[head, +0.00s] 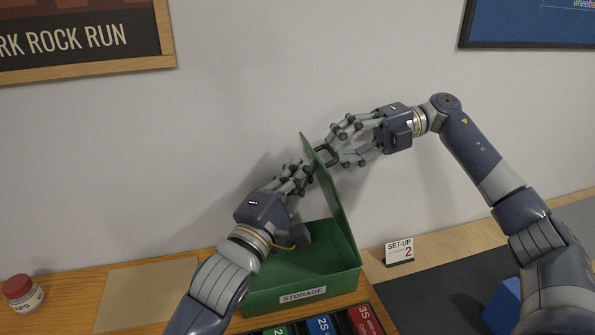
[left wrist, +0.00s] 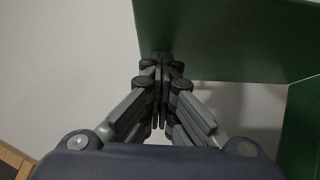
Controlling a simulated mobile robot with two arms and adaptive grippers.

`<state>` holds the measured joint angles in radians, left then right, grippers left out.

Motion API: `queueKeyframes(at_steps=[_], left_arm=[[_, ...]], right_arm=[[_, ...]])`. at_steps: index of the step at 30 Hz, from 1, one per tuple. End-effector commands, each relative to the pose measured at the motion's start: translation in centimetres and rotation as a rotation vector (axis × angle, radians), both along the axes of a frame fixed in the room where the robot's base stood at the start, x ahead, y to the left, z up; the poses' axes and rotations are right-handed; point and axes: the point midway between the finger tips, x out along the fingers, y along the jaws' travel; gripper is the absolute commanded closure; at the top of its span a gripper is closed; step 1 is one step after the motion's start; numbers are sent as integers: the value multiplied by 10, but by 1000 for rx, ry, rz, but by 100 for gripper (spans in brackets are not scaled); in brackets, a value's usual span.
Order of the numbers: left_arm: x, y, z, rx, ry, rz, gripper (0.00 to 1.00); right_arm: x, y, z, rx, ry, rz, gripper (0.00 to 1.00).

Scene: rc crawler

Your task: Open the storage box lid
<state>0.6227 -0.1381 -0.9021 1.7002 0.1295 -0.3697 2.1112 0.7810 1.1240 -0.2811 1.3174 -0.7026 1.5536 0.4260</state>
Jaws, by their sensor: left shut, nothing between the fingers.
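The green storage box (head: 262,297) stands on the wooden table with a "STORAGE" label on its front. Its lid (head: 326,180) stands raised, steeply tilted, along the right side of the box, and the box's inside shows. A dark handle (head: 327,156) sits near the lid's upper part. My left gripper (head: 306,172) is shut and empty at the lid's left side; its fingertips (left wrist: 162,68) are close to a green panel (left wrist: 225,40) in the left wrist view. My right gripper (head: 331,150) is at the handle on the other side; its grip on the handle is unclear.
A "SET-UP 2" card (head: 399,251) stands right of the box. Labelled compartments (head: 322,326) lie in front of it. A red-lidded jar (head: 22,292) stands at the far left, beside a tan mat (head: 135,292). A blue object (head: 503,303) is at lower right. The wall is close behind.

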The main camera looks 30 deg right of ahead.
Motion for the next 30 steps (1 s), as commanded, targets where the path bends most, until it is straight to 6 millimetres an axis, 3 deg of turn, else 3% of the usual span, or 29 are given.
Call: queueKeyframes(at_steps=[14, 30], left_arm=[[-5, -3, 3, -8, -4, -11, 100], [-1, 0, 0, -2, -1, -2, 100]], right_arm=[[0, -7, -1, -4, 4, -7, 72], [-20, -97, 20, -1, -1, -6, 72]])
